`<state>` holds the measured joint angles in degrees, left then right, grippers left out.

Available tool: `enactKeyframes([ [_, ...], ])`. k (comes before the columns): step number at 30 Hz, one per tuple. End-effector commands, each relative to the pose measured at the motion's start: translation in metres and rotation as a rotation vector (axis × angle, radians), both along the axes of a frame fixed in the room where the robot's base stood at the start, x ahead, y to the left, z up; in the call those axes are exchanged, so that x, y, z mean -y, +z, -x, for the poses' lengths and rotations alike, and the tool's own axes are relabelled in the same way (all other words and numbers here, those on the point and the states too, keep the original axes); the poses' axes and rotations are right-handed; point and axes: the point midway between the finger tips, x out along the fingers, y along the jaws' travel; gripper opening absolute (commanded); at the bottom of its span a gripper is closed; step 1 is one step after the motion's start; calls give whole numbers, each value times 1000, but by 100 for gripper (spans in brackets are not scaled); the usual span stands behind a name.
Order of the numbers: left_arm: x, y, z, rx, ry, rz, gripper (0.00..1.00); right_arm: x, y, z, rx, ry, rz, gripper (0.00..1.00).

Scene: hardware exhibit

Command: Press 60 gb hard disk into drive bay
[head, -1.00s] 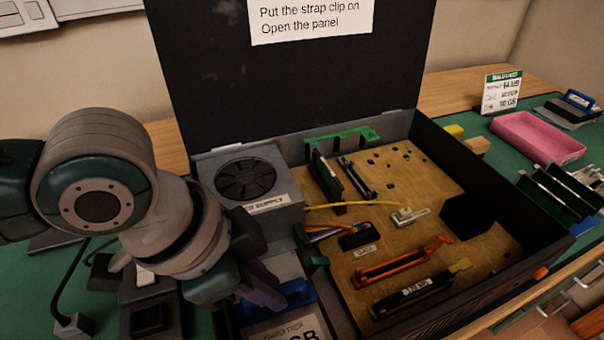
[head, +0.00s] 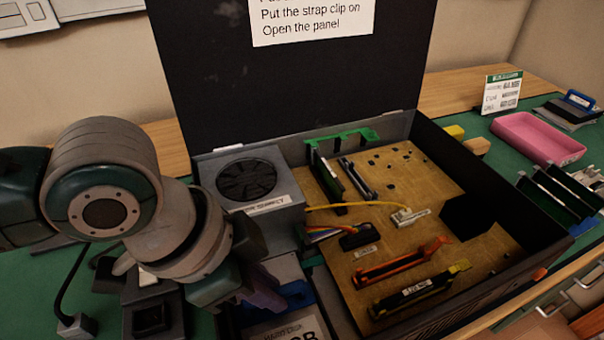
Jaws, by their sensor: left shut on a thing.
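The hard disk (head: 290,331) is at the bottom edge of the head view, with a white label reading "HARD DISK" and part of "GB"; the number is not readable. A blue handle (head: 297,293) stands on it. My left gripper (head: 262,292) comes down from the left and is shut on the hard disk at its blue handle; the fingertips are partly hidden by my wrist. The drive bay (head: 288,268) is the grey area at the case's left side, below the power supply. How deep the disk sits in it cannot be told. My right gripper is out of view.
The open black case holds a power supply (head: 248,181), a tan board (head: 400,225), a yellow cable and an orange-latched slot (head: 402,262). The lid (head: 290,75) stands upright behind. A pink tray (head: 538,138) and green racks are at right. A dark device (head: 152,310) stands left of the case.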

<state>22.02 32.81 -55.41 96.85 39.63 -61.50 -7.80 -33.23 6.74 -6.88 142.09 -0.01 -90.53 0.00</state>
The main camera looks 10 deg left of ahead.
Motion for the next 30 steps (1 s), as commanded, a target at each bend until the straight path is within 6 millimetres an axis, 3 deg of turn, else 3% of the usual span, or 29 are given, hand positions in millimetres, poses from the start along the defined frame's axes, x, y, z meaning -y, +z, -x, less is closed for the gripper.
enactKeyframes([
  [13,0,-1,0,1,0,0,0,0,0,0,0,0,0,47],
  [14,0,-1,0,1,0,0,21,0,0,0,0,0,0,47],
  [22,0,-1,0,0,0,0,51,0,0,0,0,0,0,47],
  [30,-1,-2,1,-3,1,-3,52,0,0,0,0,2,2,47],
])
